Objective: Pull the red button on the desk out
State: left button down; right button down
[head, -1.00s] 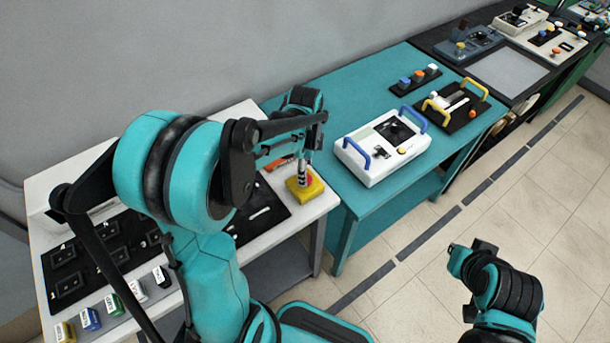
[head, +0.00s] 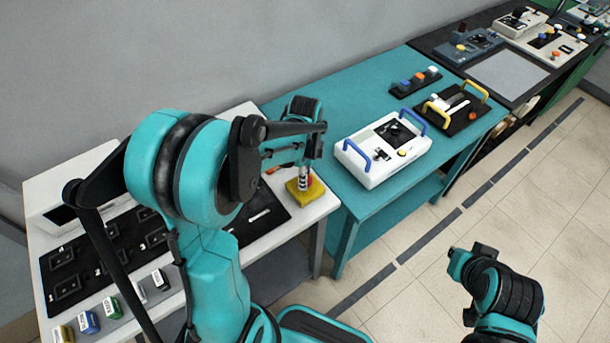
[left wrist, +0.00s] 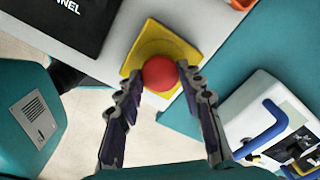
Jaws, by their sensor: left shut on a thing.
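The red button (left wrist: 160,74) is a round red knob on a square yellow base. The yellow base (head: 305,192) sits at the right front corner of the white desk in the head view. My left gripper (left wrist: 159,73) is shut on the red button, with one finger on each side of it in the left wrist view. In the head view my left gripper (head: 304,178) points down over the yellow base and hides most of the button. Part of my right arm shows at the lower right of the head view, but its gripper cannot be made out.
The white desk (head: 318,207) has a black panel (head: 95,262) and several coloured blocks along its front. A teal table (head: 350,205) adjoins it, bearing a white device with blue handles (head: 372,168). Open floor lies in front.

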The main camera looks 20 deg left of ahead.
pick_arm(q)
jog(key=shift+r, duration=0.7)
jog(key=shift+w+f, duration=0.1)
pick_arm(e)
jog(key=shift+w+r, duration=0.1)
jog(key=shift+r, duration=0.35)
pick_arm(q)
jog(key=c, duration=1)
grip_release()
jog(key=shift+o, duration=0.2)
notch_tip(320, 180, up, 12)
